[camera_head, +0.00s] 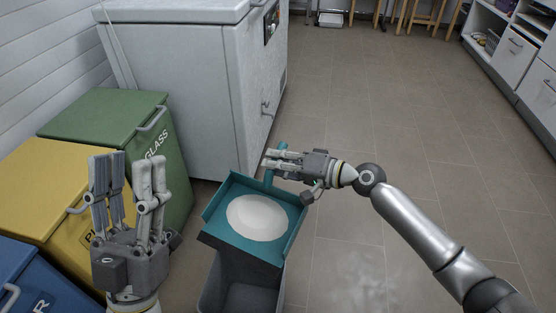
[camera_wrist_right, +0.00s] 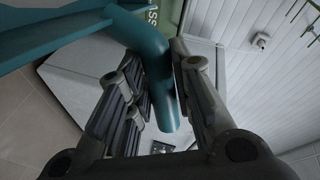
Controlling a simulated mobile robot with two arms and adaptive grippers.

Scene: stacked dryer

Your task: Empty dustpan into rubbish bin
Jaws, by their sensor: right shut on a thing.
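The teal dustpan (camera_head: 270,245) holds a round pile of white powder (camera_head: 257,217). My right gripper (camera_head: 272,162) is shut on the dustpan's handle, which shows between the fingers in the right wrist view (camera_wrist_right: 150,60). The pan is above an open dark grey rubbish bin (camera_head: 245,297) and covers the back part of its opening. The powder lies in the pan. My left gripper (camera_head: 128,180) is empty with its fingers pointing up and apart, left of the dustpan and in front of the coloured bins.
A green glass bin (camera_head: 105,115), a yellow bin (camera_head: 50,180) and a blue bin (camera_head: 35,285) line the left side. A large white appliance (camera_head: 190,90) stands behind. The tiled floor (camera_head: 400,150) to the right is clear. Cabinets (camera_head: 520,60) stand at far right.

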